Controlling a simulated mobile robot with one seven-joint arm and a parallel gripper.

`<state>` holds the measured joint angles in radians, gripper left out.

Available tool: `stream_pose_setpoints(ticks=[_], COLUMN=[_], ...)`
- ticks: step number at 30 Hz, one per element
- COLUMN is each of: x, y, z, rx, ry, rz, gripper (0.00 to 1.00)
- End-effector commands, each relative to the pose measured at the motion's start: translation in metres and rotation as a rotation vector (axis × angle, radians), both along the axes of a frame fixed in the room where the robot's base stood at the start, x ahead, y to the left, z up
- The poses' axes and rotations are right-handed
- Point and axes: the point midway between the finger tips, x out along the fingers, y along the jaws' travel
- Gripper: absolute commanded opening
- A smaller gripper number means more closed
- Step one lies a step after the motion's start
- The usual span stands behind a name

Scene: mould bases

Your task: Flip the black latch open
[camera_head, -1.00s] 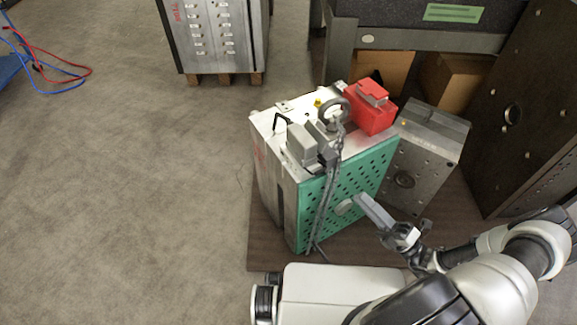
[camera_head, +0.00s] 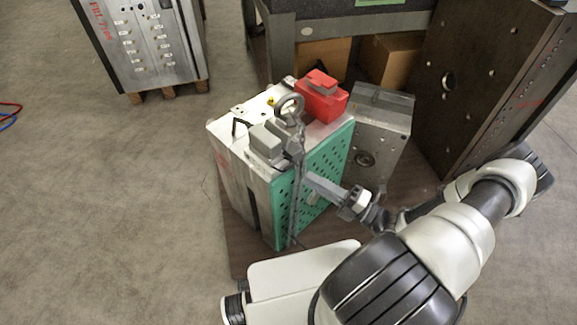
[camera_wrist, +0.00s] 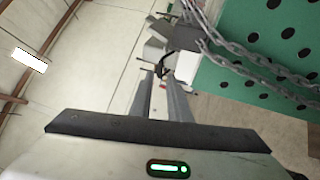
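The black latch (camera_head: 240,125) is a thin bent bar standing up from the left part of the mould base's top. A dark curved bar that looks like the same latch (camera_wrist: 167,63) shows beyond my fingertips in the wrist view. The mould base (camera_head: 230,160) is a metal block with a green perforated side plate (camera_head: 328,160). My gripper (camera_head: 308,178) is in front of the green plate, near the hanging chain, apart from the latch and to its lower right. The wrist view shows my gripper's two fingers (camera_wrist: 159,76) with a narrow empty gap between them.
A chain (camera_head: 296,200) hangs from a lifting ring (camera_head: 290,106) on the block's top, beside my gripper. A red box (camera_head: 321,100) sits at the back. Another metal block (camera_head: 380,130) stands behind.

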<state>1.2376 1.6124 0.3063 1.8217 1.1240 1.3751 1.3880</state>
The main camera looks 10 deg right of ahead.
Motion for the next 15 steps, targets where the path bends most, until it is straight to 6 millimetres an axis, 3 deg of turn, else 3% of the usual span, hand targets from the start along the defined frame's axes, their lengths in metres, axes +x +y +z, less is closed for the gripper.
stream_pose_setpoints(ticks=[9, 15], x=[0.042, 0.055], y=[0.045, 0.058], z=[0.013, 0.017], rx=[0.002, -0.001], ry=[-0.001, -0.001], rz=[0.001, 0.0], gripper=[0.16, 0.16])
